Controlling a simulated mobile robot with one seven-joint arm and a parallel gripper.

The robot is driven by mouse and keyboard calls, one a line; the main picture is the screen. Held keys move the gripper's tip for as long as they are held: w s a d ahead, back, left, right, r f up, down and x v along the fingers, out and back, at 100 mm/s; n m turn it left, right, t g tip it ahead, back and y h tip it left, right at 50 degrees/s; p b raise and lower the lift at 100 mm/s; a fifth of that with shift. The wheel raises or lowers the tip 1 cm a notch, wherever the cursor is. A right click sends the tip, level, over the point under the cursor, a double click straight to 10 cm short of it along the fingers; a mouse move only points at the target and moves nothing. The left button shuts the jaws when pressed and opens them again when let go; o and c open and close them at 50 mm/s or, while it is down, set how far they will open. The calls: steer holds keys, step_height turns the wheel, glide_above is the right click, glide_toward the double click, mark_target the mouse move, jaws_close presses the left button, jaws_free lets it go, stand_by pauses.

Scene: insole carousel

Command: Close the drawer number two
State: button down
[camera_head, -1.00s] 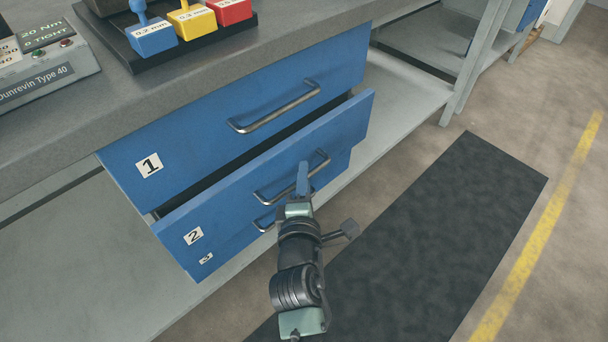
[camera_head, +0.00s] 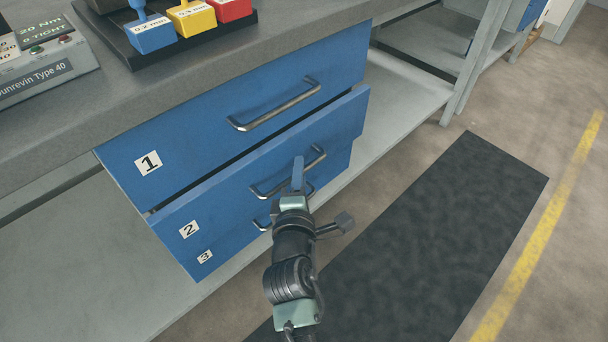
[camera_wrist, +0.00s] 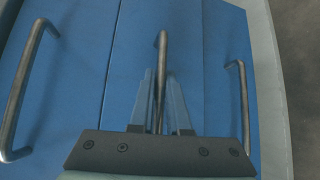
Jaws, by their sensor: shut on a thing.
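Drawer number two (camera_head: 215,210) is a blue front with a white "2" label and a metal bar handle (camera_head: 272,188). It stands slightly out from drawer one (camera_head: 200,131) above it, with a narrow dark gap along its top edge. My gripper (camera_head: 298,172) is at the right part of that handle. In the wrist view, the two fingers (camera_wrist: 160,98) sit on either side of the middle handle (camera_wrist: 161,60) and are shut on it. The fingers hide part of the handle in the head view.
Drawer three (camera_head: 206,257) is below, its handle (camera_head: 262,224) close under my gripper. The grey bench top (camera_head: 270,45) carries a black tray (camera_head: 190,50) with coloured blocks and a grey device (camera_head: 45,75). A dark mat (camera_head: 430,230) covers open floor at the right.

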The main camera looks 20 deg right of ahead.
steer(key=shift+w+a+f+b, duration=0.1)
steer(key=shift+w+a+b, duration=0.15)
steer(key=shift+w, duration=0.35)
steer(key=shift+w+a+b, duration=0.1)
steer(key=shift+w+a, duration=0.1)
steer(key=shift+w, duration=0.35)
steer(key=shift+w+a, duration=0.1)
steer(key=shift+r, duration=0.2)
steer(key=c, duration=0.9)
jaws_free()
steer(key=shift+w, duration=0.1)
steer(key=shift+r, duration=0.2)
steer(key=p+v, duration=0.3)
steer(key=v, duration=1)
steer(key=shift+f, duration=0.35)
